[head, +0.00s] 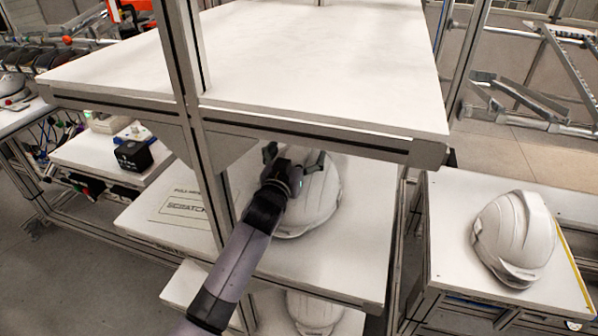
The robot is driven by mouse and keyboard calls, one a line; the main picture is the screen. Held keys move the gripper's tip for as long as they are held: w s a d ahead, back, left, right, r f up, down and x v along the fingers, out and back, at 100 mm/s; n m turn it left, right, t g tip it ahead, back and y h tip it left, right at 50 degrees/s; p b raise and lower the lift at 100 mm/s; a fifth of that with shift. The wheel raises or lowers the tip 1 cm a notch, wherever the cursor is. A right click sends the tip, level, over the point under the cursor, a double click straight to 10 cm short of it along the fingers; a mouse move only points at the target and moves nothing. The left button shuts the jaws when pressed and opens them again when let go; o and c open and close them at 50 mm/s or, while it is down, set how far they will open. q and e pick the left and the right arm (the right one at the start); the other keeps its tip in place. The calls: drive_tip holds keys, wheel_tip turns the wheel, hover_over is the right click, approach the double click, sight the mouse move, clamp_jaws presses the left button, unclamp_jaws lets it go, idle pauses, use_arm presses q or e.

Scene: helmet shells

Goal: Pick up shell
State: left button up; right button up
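A white helmet shell (318,200) sits on the middle shelf (350,262) of the rack, under the overhanging top shelf. My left gripper (293,158) is at the upper left of this shell, with its fingers spread apart. The gripper and wrist hide part of the shell, and I cannot tell whether the fingers touch it. A second white shell (314,312) is partly visible on the shelf below. Another white shell (515,238) rests on the cart at the right. My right gripper is out of view.
The top shelf (320,60) is bare, and its front edge hangs close above my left gripper. A rack post (183,70) stands left of the gripper. A printed sheet (185,205) lies on the middle shelf. The right cart (450,215) has free room beside its shell.

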use_arm(q)
drive_tip(key=shift+s+f, duration=0.1)
clamp_jaws()
idle(0.9)
